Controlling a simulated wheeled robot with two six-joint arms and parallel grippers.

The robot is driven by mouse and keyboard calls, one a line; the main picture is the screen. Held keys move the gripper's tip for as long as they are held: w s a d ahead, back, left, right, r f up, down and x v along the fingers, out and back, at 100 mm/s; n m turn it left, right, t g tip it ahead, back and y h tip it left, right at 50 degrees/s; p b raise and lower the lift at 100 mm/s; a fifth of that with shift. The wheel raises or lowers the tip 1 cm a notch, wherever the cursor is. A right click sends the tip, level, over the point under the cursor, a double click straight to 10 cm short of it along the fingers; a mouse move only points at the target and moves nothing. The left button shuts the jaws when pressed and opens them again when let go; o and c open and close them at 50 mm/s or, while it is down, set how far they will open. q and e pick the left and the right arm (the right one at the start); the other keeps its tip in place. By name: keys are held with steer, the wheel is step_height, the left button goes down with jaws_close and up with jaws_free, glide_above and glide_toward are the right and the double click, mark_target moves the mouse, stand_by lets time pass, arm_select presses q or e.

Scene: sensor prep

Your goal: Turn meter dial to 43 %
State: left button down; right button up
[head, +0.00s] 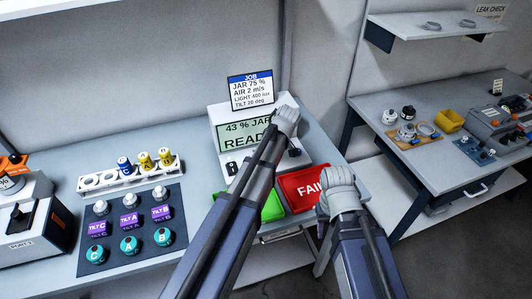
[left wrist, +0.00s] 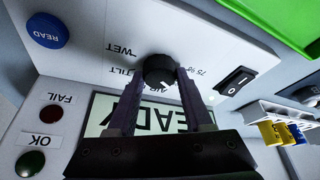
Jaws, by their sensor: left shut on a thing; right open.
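The meter (head: 216,115) is a pale box on the bench. Its display (head: 233,132) reads "43 % JAR" with "READY" below, partly covered by my left arm. My left gripper (head: 286,122) is at the right part of the meter's face. In the left wrist view, the black dial (left wrist: 160,71) sits between the fingertips of my left gripper (left wrist: 160,78), which is shut on it. The dial is hidden in the head view. My right gripper (head: 338,188) is open and empty, over the right edge of the red FAIL area.
A job card (head: 250,89) stands behind the meter. The blue READ button (left wrist: 46,30) and a rocker switch (left wrist: 236,82) flank the dial. A green area (head: 270,208) and red FAIL area (head: 302,187) lie in front. A rack (head: 112,184) holds coloured cells at left.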

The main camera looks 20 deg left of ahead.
stand_by(0.4)
arm_select(q)
steer(key=shift+c, duration=1.5)
jaws_free()
steer(key=shift+r, duration=0.1)
steer(key=p+v, duration=0.7)
steer(key=shift+r, duration=0.25)
steer(key=shift+d, duration=0.1)
steer(key=shift+s, duration=0.1)
